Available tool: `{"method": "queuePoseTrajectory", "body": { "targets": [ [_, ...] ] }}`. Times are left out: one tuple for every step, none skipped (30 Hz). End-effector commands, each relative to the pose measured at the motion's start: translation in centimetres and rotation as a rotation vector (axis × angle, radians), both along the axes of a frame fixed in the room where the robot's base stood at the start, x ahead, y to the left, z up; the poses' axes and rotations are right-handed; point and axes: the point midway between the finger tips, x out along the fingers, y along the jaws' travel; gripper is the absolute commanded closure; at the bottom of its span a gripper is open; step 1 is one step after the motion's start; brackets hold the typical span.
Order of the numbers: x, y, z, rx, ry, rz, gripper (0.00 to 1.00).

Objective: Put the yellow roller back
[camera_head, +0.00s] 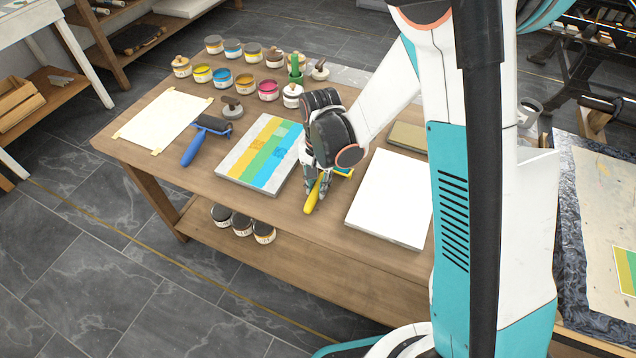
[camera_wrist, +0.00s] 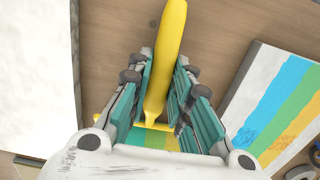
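The yellow roller shows its handle (camera_head: 313,196) on the table's front part, between the striped slab and a white slab; a yellow bit of its head end shows right of the fingers. My gripper (camera_head: 318,185) is low over it, pointing down. In the wrist view the yellow handle (camera_wrist: 163,65) runs between the two teal-padded fingers (camera_wrist: 164,75). The fingers are close in on both sides and look shut on it. The head end is partly hidden by my gripper. I cannot tell whether the roller touches the table.
The striped slab (camera_head: 240,165) lies left, the white slab (camera_head: 392,198) right. A blue-handled roller (camera_head: 193,150) lies farther left, near a taped paper sheet (camera_head: 160,122). Several ink tins (camera_head: 245,82) stand behind. An olive slab (camera_head: 408,137) lies behind the white slab. Bare table shows along the front edge.

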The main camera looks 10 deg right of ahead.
Motion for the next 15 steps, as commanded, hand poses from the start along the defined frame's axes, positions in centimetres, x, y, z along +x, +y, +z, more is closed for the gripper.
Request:
{"method": "queuePoseTrajectory", "body": {
  "targets": [
    [0.00, 0.00, 0.00, 0.000, 0.000, 0.000, 0.70],
    [0.00, 0.00, 0.01, 0.000, 0.000, 0.000, 0.63],
    [0.00, 0.00, 0.01, 0.000, 0.000, 0.000, 0.57],
    [0.00, 0.00, 0.01, 0.000, 0.000, 0.000, 0.57],
    [0.00, 0.00, 0.01, 0.000, 0.000, 0.000, 0.57],
    [0.00, 0.00, 0.01, 0.000, 0.000, 0.000, 0.57],
    [0.00, 0.00, 0.01, 0.000, 0.000, 0.000, 0.57],
    [0.00, 0.00, 0.01, 0.000, 0.000, 0.000, 0.57],
    [0.00, 0.00, 0.01, 0.000, 0.000, 0.000, 0.57],
    [0.00, 0.00, 0.01, 0.000, 0.000, 0.000, 0.57],
    [0.00, 0.00, 0.00, 0.000, 0.000, 0.000, 0.57],
    [0.00, 0.00, 0.03, 0.000, 0.000, 0.000, 0.57],
    [0.00, 0.00, 0.08, 0.000, 0.000, 0.000, 0.57],
    [0.01, 0.00, 0.17, 0.000, 0.000, 0.000, 0.57],
    [0.01, -0.01, 0.38, 0.000, 0.000, 0.000, 0.57]
  ]
}}
